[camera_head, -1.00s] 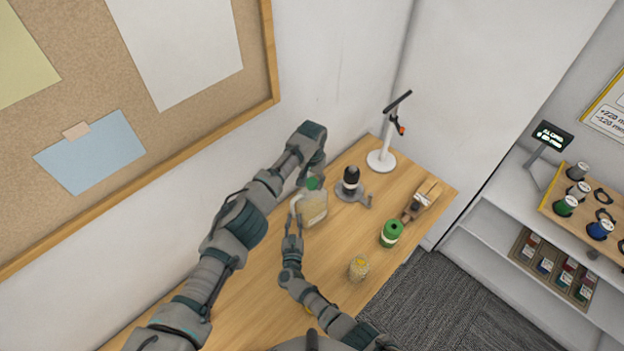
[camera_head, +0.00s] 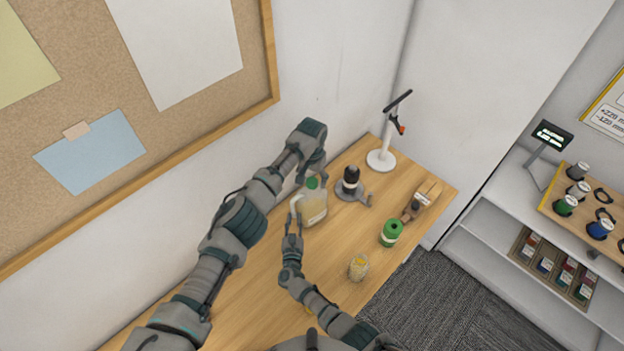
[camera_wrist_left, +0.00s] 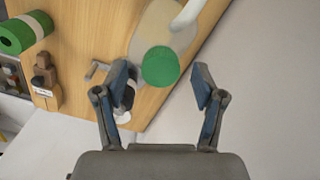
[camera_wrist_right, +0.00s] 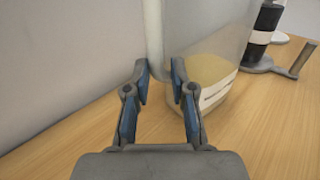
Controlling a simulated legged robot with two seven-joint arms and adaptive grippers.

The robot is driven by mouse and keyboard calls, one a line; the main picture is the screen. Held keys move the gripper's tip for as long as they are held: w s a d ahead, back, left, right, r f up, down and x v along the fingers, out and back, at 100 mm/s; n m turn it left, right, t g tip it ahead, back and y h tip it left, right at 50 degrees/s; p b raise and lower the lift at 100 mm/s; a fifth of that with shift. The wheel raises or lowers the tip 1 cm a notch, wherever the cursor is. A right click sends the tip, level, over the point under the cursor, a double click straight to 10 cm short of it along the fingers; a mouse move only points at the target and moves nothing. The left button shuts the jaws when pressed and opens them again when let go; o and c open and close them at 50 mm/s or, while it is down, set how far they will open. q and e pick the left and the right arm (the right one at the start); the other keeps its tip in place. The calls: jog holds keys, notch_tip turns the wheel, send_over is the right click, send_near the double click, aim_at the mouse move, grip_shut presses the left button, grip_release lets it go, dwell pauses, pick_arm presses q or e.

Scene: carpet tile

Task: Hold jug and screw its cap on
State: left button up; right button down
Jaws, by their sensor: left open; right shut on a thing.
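The jug (camera_head: 315,207) is clear with pale yellowish contents and a white handle, and stands upright on the table. Its green cap (camera_head: 313,183) sits on top at the neck; whether it is tight cannot be told. My left gripper (camera_head: 318,168) is above the cap. In the left wrist view its fingers (camera_wrist_left: 163,82) are open, with the cap (camera_wrist_left: 160,66) seen between the tips and apart from them. My right gripper (camera_head: 294,222) is shut on the jug's handle; the right wrist view shows its fingers (camera_wrist_right: 160,76) at the white handle (camera_wrist_right: 153,35).
A dark bottle-like object on a grey base with a crank (camera_head: 350,182) stands right of the jug. A green roll (camera_head: 390,232), a small yellowish jar (camera_head: 358,267) and a white stand (camera_head: 381,160) are also on the table. The wall is close behind.

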pick_arm(q)
notch_tip(320, 180, up, 11)
pick_arm(e)
jog(key=shift+f, duration=0.1)
pick_arm(q)
jog(key=shift+r, duration=0.1)
jog(key=shift+w, duration=0.2)
pick_arm(e)
jog(key=c, duration=0.9)
grip_release()
jog(key=s, duration=1.1)
jog(key=shift+s, duration=0.45)
pick_arm(q)
jog(key=shift+s, duration=0.1)
pick_arm(e)
jog(key=shift+f, duration=0.1)
